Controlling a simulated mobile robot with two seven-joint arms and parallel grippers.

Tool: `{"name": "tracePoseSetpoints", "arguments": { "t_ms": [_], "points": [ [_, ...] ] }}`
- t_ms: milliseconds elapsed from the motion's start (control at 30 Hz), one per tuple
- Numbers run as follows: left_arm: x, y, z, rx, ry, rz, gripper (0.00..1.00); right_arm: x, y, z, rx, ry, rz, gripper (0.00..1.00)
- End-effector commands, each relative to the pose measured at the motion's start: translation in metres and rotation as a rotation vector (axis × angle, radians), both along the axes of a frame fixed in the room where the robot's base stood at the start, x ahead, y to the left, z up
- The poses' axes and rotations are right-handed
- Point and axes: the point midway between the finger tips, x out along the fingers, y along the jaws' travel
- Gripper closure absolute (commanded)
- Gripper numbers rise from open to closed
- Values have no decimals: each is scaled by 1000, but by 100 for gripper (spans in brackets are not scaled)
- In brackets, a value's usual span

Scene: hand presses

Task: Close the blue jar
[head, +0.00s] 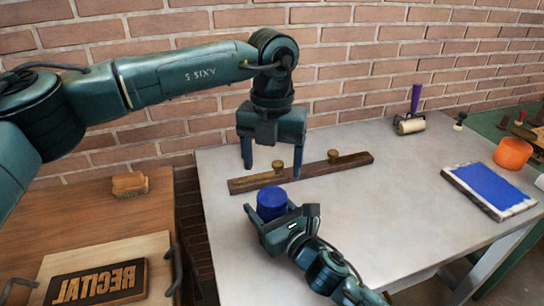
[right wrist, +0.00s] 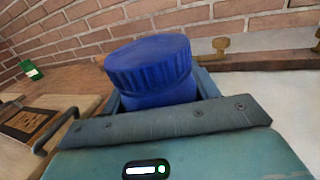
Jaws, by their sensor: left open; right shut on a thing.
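The blue jar (head: 271,200) stands near the left end of the metal table. It has a wide ribbed blue lid (right wrist: 149,62) on top of a blue body (right wrist: 158,97), seen close in the right wrist view. I cannot tell how tightly the lid sits. My right gripper (head: 271,212) is shut on the jar, from the front side, with fingers on both sides of its body. My left gripper (head: 271,168) is open and empty, pointing down behind and above the jar, apart from it.
A dark wooden bar (head: 325,168) with two brass knobs lies behind the jar, close to my left fingers. A blue pad (head: 487,187), an orange pot (head: 513,153) and a roller (head: 410,125) are further right. A wooden table (head: 105,212) with a letter block (head: 97,283) is left.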

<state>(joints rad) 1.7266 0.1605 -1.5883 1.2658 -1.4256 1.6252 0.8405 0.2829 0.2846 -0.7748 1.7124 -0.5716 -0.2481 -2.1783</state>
Motion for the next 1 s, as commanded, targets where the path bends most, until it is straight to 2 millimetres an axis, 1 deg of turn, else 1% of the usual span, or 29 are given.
{"name": "tracePoseSetpoints", "arguments": {
  "t_ms": [33, 100, 200, 300, 400, 533, 833, 933, 1000],
  "points": [
    [0, 0, 1, 0, -1, 97, 27, -1, 0, -2, 1, 4, 1, 100],
    [0, 0, 2, 0, -2, 230, 27, -1, 0, -2, 1, 4, 1, 100],
    [0, 0, 3, 0, -2, 385, 27, -1, 0, -2, 1, 4, 1, 100],
    [0, 0, 4, 0, -2, 493, 27, -1, 0, -2, 1, 4, 1, 100],
    [0, 0, 4, 0, -1, 557, 27, -1, 0, -2, 1, 4, 1, 100],
    [0, 0, 4, -1, -1, 585, 27, -1, 0, -2, 1, 4, 1, 100],
    [0, 0, 3, 0, -1, 583, 27, -1, 0, -2, 1, 4, 1, 100],
    [0, 0, -4, 1, 0, 583, 27, -1, 0, -2, 1, 4, 1, 100],
    [0, 0, -13, 2, 1, 582, 27, -1, 0, -2, 1, 4, 1, 100]
  ]
}}
